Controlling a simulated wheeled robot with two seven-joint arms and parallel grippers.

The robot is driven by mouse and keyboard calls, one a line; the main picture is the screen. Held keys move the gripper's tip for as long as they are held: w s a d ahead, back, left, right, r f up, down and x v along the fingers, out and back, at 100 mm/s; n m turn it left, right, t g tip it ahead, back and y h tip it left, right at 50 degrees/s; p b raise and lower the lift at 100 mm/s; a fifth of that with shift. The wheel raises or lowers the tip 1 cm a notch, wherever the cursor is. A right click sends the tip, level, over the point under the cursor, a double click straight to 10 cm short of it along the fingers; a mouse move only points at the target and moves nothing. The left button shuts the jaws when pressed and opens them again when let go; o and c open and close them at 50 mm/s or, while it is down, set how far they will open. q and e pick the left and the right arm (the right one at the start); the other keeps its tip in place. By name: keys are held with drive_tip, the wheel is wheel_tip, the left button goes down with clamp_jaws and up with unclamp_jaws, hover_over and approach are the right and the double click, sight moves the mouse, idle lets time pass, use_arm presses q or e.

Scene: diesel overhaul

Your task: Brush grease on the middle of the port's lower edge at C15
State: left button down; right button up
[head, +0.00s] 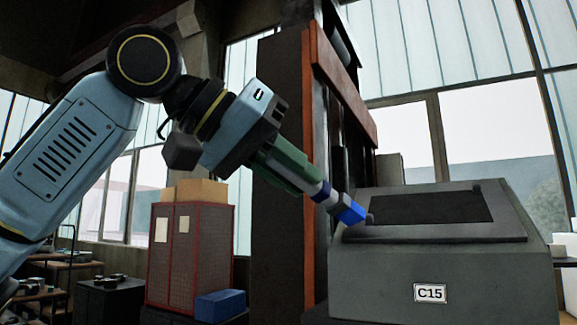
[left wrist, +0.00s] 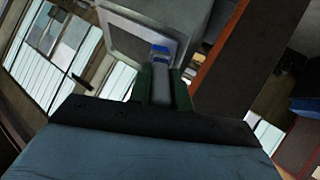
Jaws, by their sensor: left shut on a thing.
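My left gripper (head: 308,178) comes in from the upper left, its green fingers shut on a brush. The brush (head: 333,202) has a grey-white handle with blue bands and a blue head, and points down to the right. Its blue end is at the lower left corner of the port's frame in the head view; whether it touches cannot be told. The port (head: 430,208) is a dark opening in the sloped top of the grey housing marked C15 (head: 430,293). The middle of its lower edge is clear. The brush (left wrist: 160,85) also shows in the left wrist view, against the frame.
A dark column with orange edges (head: 309,180) stands close behind my gripper, left of the housing. A red mesh cabinet (head: 188,255) with boxes on top and a blue box (head: 220,305) stand further left. The space above the housing is free.

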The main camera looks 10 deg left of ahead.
idle(0.3)
use_arm(q)
drive_tip(key=shift+w+d+f, duration=0.1)
drive_tip(key=shift+w+f, duration=0.25)
drive_tip(key=shift+f, duration=0.05)
idle(0.4)
drive_tip(key=shift+d, duration=0.1)
drive_tip(key=shift+s+d+p, duration=0.95)
drive_tip(key=shift+s+d, duration=0.35)
drive_tip(key=shift+d, duration=2.7)
drive_tip(key=shift+s+d+p, duration=0.95)
drive_tip(key=shift+s+d, duration=0.35)
drive_tip(key=shift+d, duration=2.65)
drive_tip(key=shift+w+a+p, duration=0.25)
drive_tip(key=shift+w+a, duration=0.6)
drive_tip(key=shift+a, duration=1.9)
drive_tip(key=shift+w+a+p, duration=0.25)
drive_tip(key=shift+w+a, duration=0.65)
drive_tip(key=shift+a, duration=1.8)
drive_tip(key=shift+w+a+p, duration=0.25)
drive_tip(key=shift+w+a, duration=0.6)
drive_tip(key=shift+a, duration=1.9)
drive_tip(key=shift+d, duration=0.15)
